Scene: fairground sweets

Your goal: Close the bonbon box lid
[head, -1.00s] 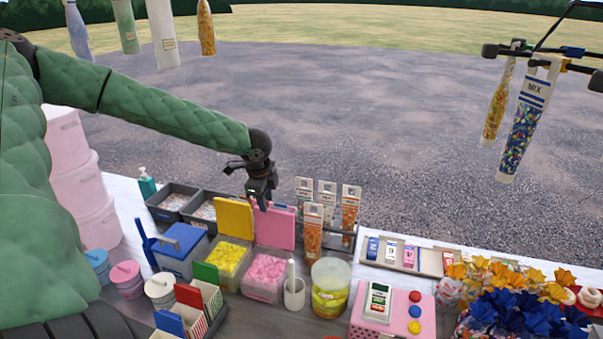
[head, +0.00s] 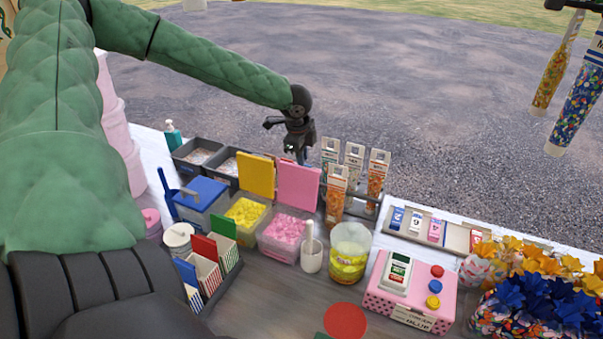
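Two open boxes stand side by side, each with its lid up at the back. One holds pink sweets (head: 284,231) under an upright pink lid (head: 298,186). The other holds yellow sweets (head: 244,212) under an upright yellow lid (head: 257,176). No readable label tells which is the bonbon box. A third box beside them has its blue lid (head: 203,192) shut. My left gripper (head: 301,157) points down at the top edge of the pink lid, near or just behind it. Its fingertips are small and dark, so I cannot tell their opening or any contact. My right gripper is out of view.
A rack of tall packets (head: 336,194) stands close right of the pink lid. A white pot (head: 312,257) and a clear yellow jar (head: 349,255) stand in front. Dark trays (head: 196,153) lie behind left. Bare counter (head: 262,296) shows in front.

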